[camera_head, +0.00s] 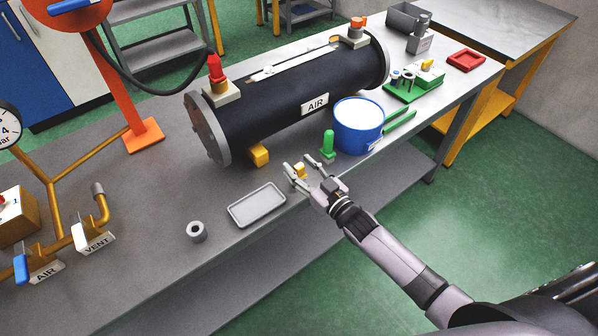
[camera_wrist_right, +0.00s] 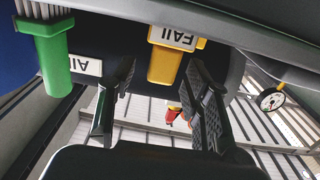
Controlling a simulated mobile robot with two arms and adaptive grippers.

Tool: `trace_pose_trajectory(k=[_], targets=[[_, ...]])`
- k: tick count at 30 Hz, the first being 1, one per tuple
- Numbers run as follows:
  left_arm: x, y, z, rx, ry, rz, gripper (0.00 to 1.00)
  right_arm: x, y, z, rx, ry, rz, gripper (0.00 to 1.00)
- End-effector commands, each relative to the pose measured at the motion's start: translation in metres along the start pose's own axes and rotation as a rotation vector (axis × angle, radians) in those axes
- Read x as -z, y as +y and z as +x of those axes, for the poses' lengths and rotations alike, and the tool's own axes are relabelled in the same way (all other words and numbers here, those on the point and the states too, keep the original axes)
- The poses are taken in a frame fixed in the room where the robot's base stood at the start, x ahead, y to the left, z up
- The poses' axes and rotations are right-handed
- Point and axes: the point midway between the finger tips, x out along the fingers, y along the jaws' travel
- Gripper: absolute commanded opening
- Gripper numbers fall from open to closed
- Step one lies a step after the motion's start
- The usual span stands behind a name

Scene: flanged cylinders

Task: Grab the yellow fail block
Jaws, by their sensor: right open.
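The yellow fail block (camera_head: 300,171) stands near the front edge of the grey workbench, between the fingers of my right gripper (camera_head: 299,168). In the right wrist view, the fail block (camera_wrist_right: 165,66) appears upside down with a white "FAIL" label. There it lies between the two dark fingers of my right gripper (camera_wrist_right: 156,108), closer to the right-hand finger. The gripper is open, and I cannot tell whether a finger touches the block. My left gripper is not in view.
A green peg (camera_head: 328,145) and a blue bucket (camera_head: 358,127) stand right of the block. The black flanged cylinder (camera_head: 290,100) lies behind on a yellow foot (camera_head: 258,155). A grey tray (camera_head: 257,206) and metal ring (camera_head: 197,231) are to the left.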

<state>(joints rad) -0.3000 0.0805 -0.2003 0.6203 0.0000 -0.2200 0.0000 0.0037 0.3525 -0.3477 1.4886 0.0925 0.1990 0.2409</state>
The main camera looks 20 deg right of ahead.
Motion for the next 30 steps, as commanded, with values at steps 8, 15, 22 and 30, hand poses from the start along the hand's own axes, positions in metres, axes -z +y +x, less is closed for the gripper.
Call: trace_pose_trajectory(k=[8, 15, 22, 30], targets=[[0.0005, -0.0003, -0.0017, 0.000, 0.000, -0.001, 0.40, -0.0010, -0.0001, 0.0105, 0.000, -0.001, 0.000, 0.45], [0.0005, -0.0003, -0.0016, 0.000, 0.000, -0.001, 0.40, -0.0009, 0.0001, 0.0102, 0.000, -0.001, 0.000, 0.35], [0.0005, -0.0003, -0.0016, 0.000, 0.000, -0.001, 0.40, -0.0008, 0.0001, 0.0100, 0.000, -0.001, 0.000, 0.20], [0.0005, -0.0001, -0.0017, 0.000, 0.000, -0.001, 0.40, -0.0008, 0.0002, 0.0100, 0.000, -0.001, 0.000, 0.02]])
